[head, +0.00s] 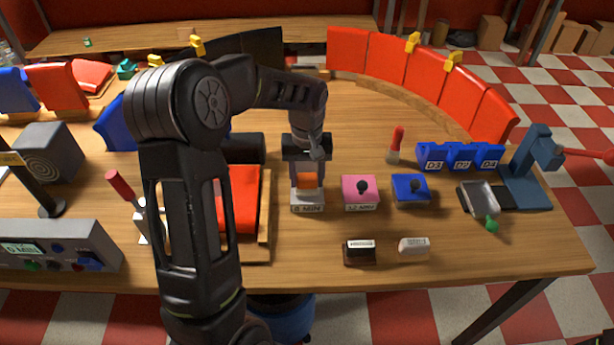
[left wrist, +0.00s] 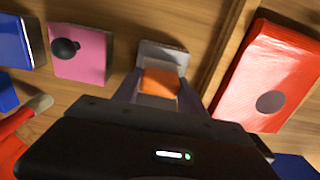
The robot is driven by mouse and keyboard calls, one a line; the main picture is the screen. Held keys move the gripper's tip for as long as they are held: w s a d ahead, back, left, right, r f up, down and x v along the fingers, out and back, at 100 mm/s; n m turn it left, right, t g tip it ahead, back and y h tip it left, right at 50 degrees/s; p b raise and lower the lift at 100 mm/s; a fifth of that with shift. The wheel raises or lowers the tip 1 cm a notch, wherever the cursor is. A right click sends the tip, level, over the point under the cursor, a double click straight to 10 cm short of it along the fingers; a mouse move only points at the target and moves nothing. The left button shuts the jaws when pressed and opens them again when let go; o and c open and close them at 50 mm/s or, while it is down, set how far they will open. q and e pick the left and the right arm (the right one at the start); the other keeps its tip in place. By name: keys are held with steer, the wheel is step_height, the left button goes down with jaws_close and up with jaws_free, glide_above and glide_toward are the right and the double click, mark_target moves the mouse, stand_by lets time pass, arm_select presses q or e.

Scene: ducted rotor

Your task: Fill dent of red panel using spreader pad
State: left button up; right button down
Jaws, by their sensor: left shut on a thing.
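The red panel (head: 240,200) lies on a wooden board, partly hidden behind my left arm in the head view. In the left wrist view the red panel (left wrist: 285,62) shows at the right, with a round grey dent patch (left wrist: 270,102) on its face. My left gripper (head: 307,172) points down and is shut on an orange block (head: 307,181), which I take for the spreader pad. The orange block also shows between the fingers in the left wrist view (left wrist: 159,82). It is at a grey labelled base (head: 308,205); whether it touches the base I cannot tell. My right gripper is out of view.
A pink block (head: 360,192) and a blue block (head: 410,190), each with a dark knob, stand right of the gripper. A dark block (head: 359,252) and a pale block (head: 413,248) lie in front. A control box (head: 60,247) stands at left. The table's front right is clear.

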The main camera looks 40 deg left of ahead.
mark_target(307, 176)
arm_select(q)
steer(key=shift+f+b, duration=0.3)
steer(key=shift+f, duration=0.15)
stand_by(1.4)
steer(key=shift+r, duration=0.1)
steer(key=shift+r+p, duration=2.4)
steer(key=shift+r, duration=1.1)
